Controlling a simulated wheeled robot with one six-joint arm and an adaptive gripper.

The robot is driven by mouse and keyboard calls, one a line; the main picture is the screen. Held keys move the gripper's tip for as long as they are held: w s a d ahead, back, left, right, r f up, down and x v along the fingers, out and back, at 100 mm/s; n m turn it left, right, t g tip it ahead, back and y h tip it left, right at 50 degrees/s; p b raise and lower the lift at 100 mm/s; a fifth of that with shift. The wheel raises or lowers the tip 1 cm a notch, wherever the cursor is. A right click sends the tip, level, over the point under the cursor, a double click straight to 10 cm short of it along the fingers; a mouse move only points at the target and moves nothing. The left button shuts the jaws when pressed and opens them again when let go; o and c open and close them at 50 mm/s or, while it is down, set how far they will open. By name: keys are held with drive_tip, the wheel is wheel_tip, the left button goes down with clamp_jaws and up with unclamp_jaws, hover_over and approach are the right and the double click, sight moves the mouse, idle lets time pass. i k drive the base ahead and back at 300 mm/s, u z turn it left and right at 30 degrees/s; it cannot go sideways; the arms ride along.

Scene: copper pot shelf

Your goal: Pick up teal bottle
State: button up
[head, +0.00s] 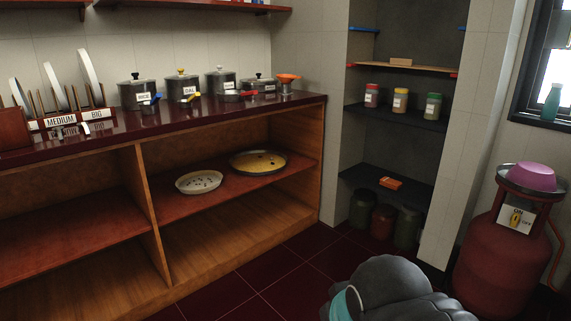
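The teal bottle (552,102) stands upright on the window sill at the far right of the head view. It is small in the picture and nothing covers it. My gripper is not in view. Only a dark grey rounded part of my arm with a light teal band shows at the bottom, well below and left of the bottle.
A red gas cylinder (497,255) stands below the window, with a pink bowl (532,177) on top. A wall pillar (468,150) separates the window from a niche with jars. A counter (200,122) with pots runs along the left. Dark tiled floor (290,262) is open in front.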

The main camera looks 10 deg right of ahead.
sight(548, 112)
drive_tip(key=z, duration=0.2)
drive_tip(key=i, duration=1.55)
drive_tip(key=z, duration=1.25)
drive_tip(key=i, duration=0.85)
drive_tip(key=z, duration=1.05)
